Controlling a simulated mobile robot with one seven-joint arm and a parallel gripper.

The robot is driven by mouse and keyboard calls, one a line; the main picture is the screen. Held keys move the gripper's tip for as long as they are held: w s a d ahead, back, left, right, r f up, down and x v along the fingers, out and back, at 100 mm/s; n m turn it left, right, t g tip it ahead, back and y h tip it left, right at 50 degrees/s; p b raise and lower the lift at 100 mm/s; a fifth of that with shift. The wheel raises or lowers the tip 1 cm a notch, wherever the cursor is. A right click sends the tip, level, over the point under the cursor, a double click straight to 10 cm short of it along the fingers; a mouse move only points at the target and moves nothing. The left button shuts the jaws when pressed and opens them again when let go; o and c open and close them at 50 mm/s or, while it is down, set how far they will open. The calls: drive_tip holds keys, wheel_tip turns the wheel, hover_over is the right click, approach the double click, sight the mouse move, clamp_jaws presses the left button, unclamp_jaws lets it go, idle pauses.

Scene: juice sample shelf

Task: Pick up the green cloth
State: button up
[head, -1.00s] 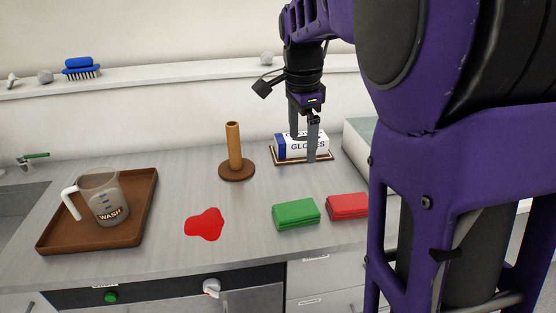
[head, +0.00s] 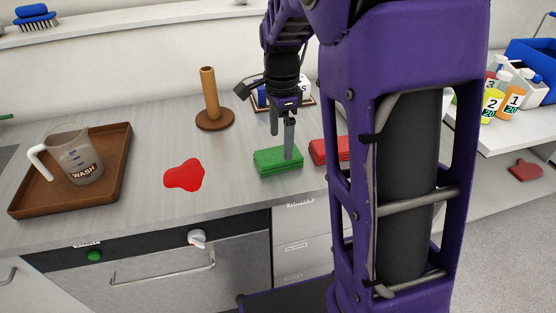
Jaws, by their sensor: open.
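The green cloth (head: 270,163) lies folded on the grey counter, in the middle of the head view. My gripper (head: 282,143) points down over the cloth with its jaws open. One finger overlaps the right part of the cloth in the picture; I cannot tell whether it touches it. Nothing is seen between the fingers. A folded red cloth (head: 325,150) lies just right of the green one, partly hidden by my arm.
A red spill (head: 184,175) lies left of the green cloth. A wooden post (head: 209,95) on a round base stands behind. A brown tray (head: 115,165) with a WASH jug (head: 80,160) is at the left. The glove box (head: 262,97) behind my gripper is mostly hidden. Bottles (head: 510,98) stand at the right.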

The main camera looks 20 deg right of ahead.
sight(278, 154)
drive_tip(key=f, duration=0.3)
drive_tip(key=f+b, duration=0.1)
drive_tip(key=f, duration=0.1)
drive_tip(key=shift+s+a, duration=0.1)
drive_tip(key=shift+a, duration=0.25)
drive_tip(key=shift+r, duration=0.1)
drive_tip(key=c, duration=1.1)
